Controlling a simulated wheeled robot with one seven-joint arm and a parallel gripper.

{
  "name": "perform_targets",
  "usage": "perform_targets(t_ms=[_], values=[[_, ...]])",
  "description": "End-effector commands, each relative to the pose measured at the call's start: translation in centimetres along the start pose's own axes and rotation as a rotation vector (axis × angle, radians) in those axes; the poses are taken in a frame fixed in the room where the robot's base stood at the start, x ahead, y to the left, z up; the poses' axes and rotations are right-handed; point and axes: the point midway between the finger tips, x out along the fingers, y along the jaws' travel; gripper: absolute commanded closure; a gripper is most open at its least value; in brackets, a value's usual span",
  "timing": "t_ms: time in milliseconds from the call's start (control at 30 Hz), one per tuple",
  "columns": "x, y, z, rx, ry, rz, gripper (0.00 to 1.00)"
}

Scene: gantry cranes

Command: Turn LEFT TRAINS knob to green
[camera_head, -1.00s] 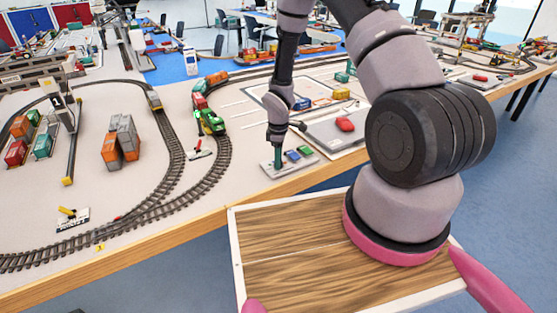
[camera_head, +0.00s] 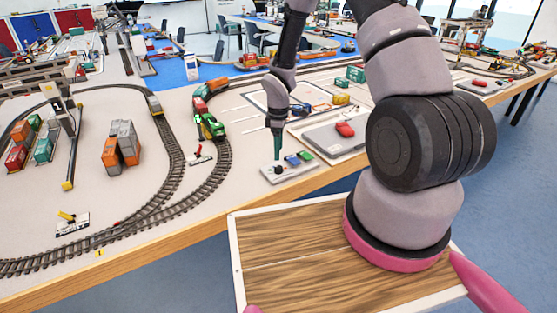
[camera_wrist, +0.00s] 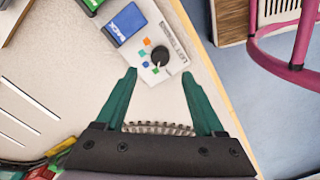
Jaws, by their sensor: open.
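The LEFT TRAINS panel (camera_wrist: 180,67) is a light plate near the table's front edge, its lettering upside down in the wrist view. A round black knob (camera_wrist: 160,56) stands on it, with small orange, blue and green marks beside it. I cannot tell which mark the knob points to. My gripper (camera_wrist: 159,73) is open, its two green fingers apart and empty, with the knob ahead of the gap between the tips. In the head view the gripper (camera_head: 276,156) is above the panel (camera_head: 270,178), just behind the knob (camera_head: 278,169); the fingers overlap there.
A grey board with a red piece (camera_head: 345,129) lies to the right. Curved track and a green train (camera_head: 212,127) lie to the left. The wooden table edge (camera_head: 200,236) is close in front.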

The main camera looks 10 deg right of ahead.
Motion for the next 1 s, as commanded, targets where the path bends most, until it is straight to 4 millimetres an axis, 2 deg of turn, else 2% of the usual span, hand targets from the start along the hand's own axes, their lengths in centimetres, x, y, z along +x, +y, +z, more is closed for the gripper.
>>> perform_targets(t_ms=[100,233,667,767,867,1000], values=[[-2.0,0.1,0.0,0.000,0.002,0.002,0.29],[-3.2,0.1,0.0,0.000,0.001,0.001,0.29],[-4.0,0.1,0.1,0.006,0.000,0.004,0.29],[-5.9,0.5,0.4,0.050,0.003,0.025,0.29],[-9.8,0.9,1.1,0.144,0.014,0.065,0.29],[-16.7,0.8,2.8,0.331,0.046,0.127,0.29]])
